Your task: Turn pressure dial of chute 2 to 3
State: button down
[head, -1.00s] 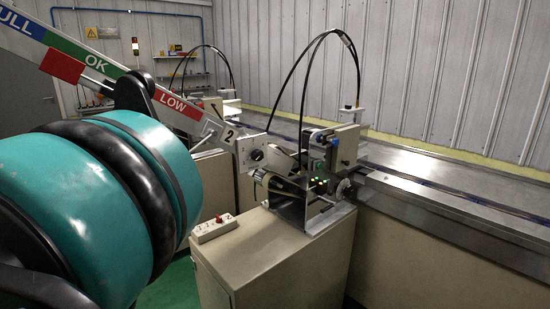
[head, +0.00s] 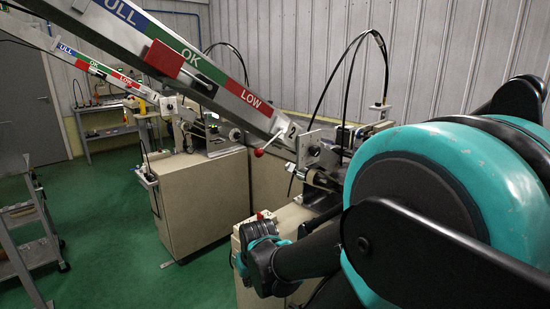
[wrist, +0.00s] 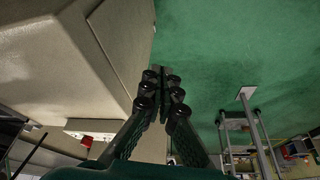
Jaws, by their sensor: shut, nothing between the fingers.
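Chute 2 (head: 205,72) slopes down to the right in the head view, with a "2" label at its lower end. A dark round knob (head: 313,151) sits on the metal plate just beyond that end. I cannot tell whether it is the pressure dial, and no scale or number is readable. My gripper (wrist: 161,82) shows in the wrist view with its black fingers together and nothing between them. It is beside a beige cabinet (wrist: 65,50), over the green floor, well below and apart from the knob. My arm hides the machine's right side in the head view.
A red-knobbed lever (head: 259,152) sticks out under chute 2. A white box with a red switch (wrist: 95,128) is near the cabinet in the wrist view. Another chute machine on a cabinet (head: 200,205) stands to the left. A grey cart (head: 30,235) is far left; green floor lies open between.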

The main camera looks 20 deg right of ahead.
aim_at(315, 150)
jog(key=l+z, duration=0.1)
jog(key=z, duration=0.3)
jog(key=l+z, duration=0.1)
jog(key=z, duration=0.35)
jog(key=i, duration=0.05)
